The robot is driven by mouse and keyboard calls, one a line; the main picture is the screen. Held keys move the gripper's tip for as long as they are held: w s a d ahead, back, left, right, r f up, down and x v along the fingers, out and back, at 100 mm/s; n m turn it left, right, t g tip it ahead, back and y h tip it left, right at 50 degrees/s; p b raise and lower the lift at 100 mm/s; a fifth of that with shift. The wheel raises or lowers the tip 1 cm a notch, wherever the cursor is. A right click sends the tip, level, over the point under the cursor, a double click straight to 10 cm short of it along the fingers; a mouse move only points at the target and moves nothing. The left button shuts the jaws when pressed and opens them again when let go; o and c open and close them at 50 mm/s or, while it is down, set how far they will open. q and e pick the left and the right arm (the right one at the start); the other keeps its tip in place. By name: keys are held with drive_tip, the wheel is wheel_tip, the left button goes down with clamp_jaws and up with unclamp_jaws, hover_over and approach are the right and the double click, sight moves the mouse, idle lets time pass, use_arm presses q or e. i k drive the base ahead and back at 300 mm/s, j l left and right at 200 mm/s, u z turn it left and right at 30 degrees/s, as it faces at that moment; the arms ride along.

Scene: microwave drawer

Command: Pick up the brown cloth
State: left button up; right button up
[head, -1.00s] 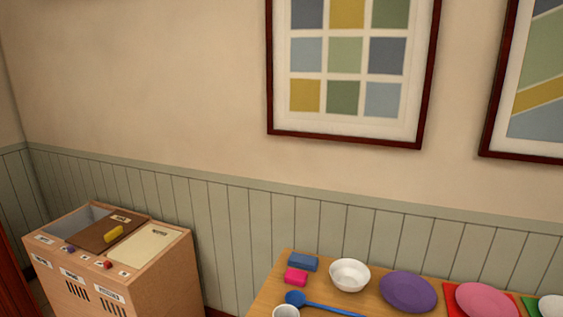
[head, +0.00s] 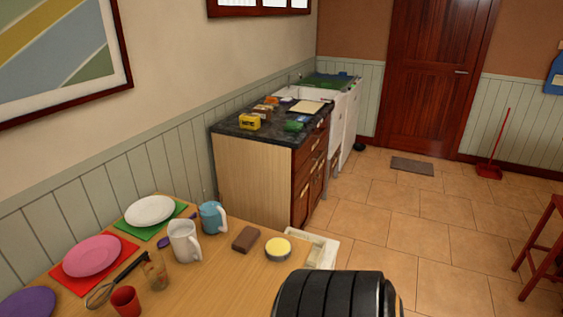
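A small flat brown block-shaped item (head: 246,239) lies on the wooden table, between the blue mug and a round yellow-topped item. It may be the folded brown cloth, but I cannot tell its material. No other clear brown cloth shows, though small items on the far counter are too small to identify. Neither gripper is in view. A dark ribbed rounded part at the bottom centre looks like part of my own arm and covers some of the floor and table edge.
The wooden table (head: 222,290) holds a white mug (head: 184,241), blue mug (head: 211,217), red cup (head: 126,302), whisk and plates. A dark-topped counter (head: 240,131) with several items stands beyond. Tiled floor is open on the right, with a red stool (head: 545,245) at the edge.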

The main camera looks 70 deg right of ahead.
sight(245, 241)
drive_tip(key=z, duration=2)
drive_tip(key=i+l+u, duration=0.25)
drive_tip(key=k+l, duration=0.05)
drive_tip(key=k, duration=0.05)
